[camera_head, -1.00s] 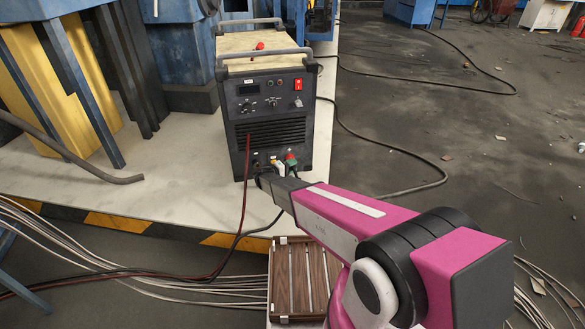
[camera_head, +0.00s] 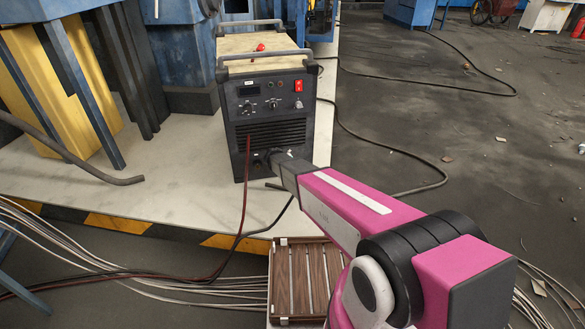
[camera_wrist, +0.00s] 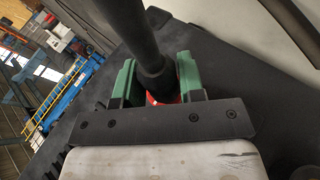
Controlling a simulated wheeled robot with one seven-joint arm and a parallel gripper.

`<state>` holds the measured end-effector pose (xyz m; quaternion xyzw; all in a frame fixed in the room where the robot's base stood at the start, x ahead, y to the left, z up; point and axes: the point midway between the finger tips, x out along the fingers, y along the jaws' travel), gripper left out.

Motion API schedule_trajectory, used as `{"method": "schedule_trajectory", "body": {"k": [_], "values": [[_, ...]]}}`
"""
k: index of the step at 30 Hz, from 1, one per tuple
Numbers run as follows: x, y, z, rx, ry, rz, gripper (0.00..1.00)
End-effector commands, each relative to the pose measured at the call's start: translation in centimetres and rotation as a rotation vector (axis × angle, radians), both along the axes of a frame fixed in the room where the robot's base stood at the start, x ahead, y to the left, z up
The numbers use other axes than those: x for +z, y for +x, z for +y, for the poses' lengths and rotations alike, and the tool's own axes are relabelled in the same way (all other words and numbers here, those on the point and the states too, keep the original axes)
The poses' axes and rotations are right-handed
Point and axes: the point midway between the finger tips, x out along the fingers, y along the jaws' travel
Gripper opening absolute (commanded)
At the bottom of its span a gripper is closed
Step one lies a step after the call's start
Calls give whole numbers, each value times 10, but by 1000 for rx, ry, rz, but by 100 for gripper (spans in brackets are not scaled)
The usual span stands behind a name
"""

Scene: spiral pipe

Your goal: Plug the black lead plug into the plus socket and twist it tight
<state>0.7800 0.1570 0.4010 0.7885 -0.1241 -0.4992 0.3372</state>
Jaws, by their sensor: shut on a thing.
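The black lead plug (camera_wrist: 151,66) sits between the green fingers of my gripper (camera_wrist: 158,88) in the wrist view. The jaws are shut on it, and its thick black body runs up out of the picture. A red ring shows at its lower end, between the fingers; I cannot tell whether it belongs to the plug or a socket. In the head view the dark welding machine (camera_head: 268,88) stands upright, and my arm reaches its lower front. My gripper's fingertips and the plug are hidden there behind my arm. The plus socket is not clearly visible, so seating cannot be judged.
A dark red cable (camera_head: 246,190) hangs down the machine's front. A wooden slatted box (camera_head: 297,277) stands below my arm. A pale platform with a striped edge (camera_head: 115,223) lies ahead, with several loose cables (camera_head: 60,235) at left. Floor at right is mostly open.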

Motion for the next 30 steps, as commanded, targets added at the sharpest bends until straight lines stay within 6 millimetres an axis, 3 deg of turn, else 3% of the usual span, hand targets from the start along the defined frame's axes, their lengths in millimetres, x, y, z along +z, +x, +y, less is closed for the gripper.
{"method": "schedule_trajectory", "body": {"k": [14, 15, 17, 30], "values": [[0, 0, -3, -3, 387, 80, 0], [0, 0, -1, -1, 378, 80, 49], [0, 0, -1, -1, 377, 80, 66], [6, -3, 1, 0, 375, 79, 66]]}}
